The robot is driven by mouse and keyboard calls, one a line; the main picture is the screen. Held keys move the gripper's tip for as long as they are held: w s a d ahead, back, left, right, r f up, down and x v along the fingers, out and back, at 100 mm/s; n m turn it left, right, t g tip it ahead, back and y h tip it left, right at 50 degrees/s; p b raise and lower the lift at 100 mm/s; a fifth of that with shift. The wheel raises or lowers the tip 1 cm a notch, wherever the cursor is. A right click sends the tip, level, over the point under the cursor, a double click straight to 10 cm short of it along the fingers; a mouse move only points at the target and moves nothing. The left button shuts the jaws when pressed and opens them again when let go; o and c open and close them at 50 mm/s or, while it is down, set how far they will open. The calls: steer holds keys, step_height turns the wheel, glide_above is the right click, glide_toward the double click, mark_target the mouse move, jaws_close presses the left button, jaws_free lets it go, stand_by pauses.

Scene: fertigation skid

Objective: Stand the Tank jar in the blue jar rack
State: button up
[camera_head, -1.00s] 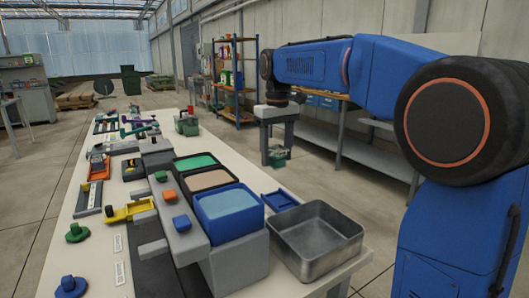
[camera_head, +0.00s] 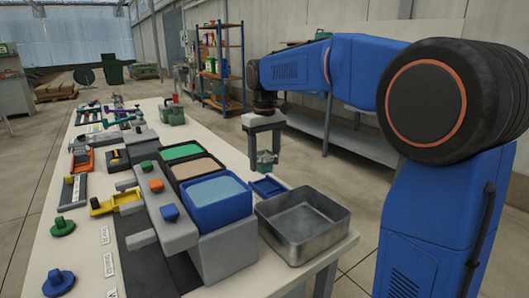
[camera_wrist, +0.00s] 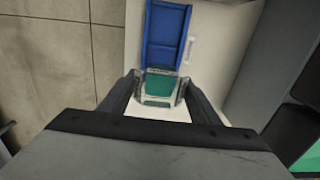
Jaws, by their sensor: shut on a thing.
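My gripper (camera_head: 265,146) hangs down at the right side of the bench and is shut on a small clear jar with green contents (camera_head: 264,162). In the wrist view the jar (camera_wrist: 158,87) sits between the two fingers. The blue jar rack (camera_head: 267,186) lies on the bench beside the metal tray. It shows in the wrist view as a blue open frame (camera_wrist: 165,35), just beyond the jar in the picture. The jar is apart from the rack in the head view, higher and a little behind it. No label on the jar can be read.
A deep metal tray (camera_head: 304,222) stands at the bench's near right corner. Tanks with blue (camera_head: 220,190), tan and green tops stand left of the rack. A green container (camera_head: 172,115) is farther back.

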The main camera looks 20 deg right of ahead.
mark_target(265, 173)
steer(key=shift+f, duration=2.65)
steer(key=o, duration=1.2)
steer(key=shift+r, duration=4.5)
steer(key=shift+s, duration=0.15)
